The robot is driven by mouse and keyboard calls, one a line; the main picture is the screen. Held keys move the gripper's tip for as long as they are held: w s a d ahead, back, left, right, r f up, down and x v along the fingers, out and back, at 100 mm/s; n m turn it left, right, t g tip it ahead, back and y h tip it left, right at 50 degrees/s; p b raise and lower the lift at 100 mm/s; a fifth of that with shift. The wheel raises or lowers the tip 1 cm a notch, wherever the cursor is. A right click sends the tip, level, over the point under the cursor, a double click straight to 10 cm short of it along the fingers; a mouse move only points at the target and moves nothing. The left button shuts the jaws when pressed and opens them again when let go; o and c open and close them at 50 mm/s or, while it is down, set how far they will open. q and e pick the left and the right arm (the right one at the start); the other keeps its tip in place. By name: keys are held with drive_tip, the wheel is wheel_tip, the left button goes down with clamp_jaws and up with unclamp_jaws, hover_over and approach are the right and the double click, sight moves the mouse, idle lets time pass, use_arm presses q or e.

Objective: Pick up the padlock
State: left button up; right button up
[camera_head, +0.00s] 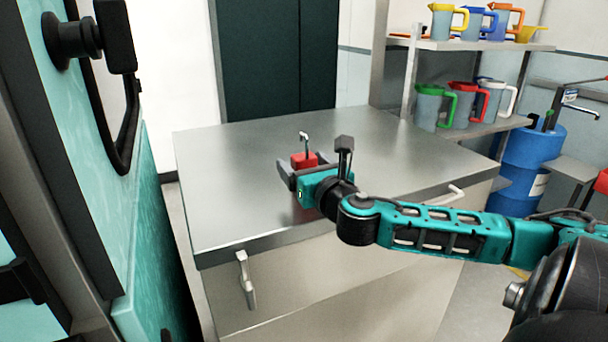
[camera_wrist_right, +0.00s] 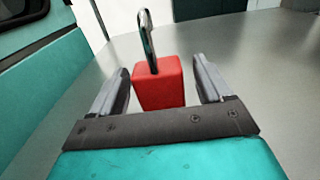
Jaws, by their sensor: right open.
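The padlock (camera_head: 304,159) has a red body and a thin metal shackle that sticks up with its hook at the top. It stands on the metal worktop (camera_head: 230,200). In the right wrist view the padlock (camera_wrist_right: 158,85) sits between and slightly beyond the two fingers. My right gripper (camera_head: 301,163) is open, with its fingers spread to either side of the red body and gaps visible on both sides. The gripper hides part of the padlock's lower body in the head view. My left gripper is not in view.
Shelves (camera_head: 470,45) with several coloured jugs stand behind at the right, near a blue barrel (camera_head: 533,145). A teal cabinet (camera_head: 150,230) stands close at the left. The worktop around the padlock is clear. Handles (camera_head: 246,280) stick out from the worktop's front.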

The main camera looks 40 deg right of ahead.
drive_tip(key=shift+w, duration=0.1)
drive_tip(key=c, duration=1.1)
drive_tip(key=shift+r, duration=0.1)
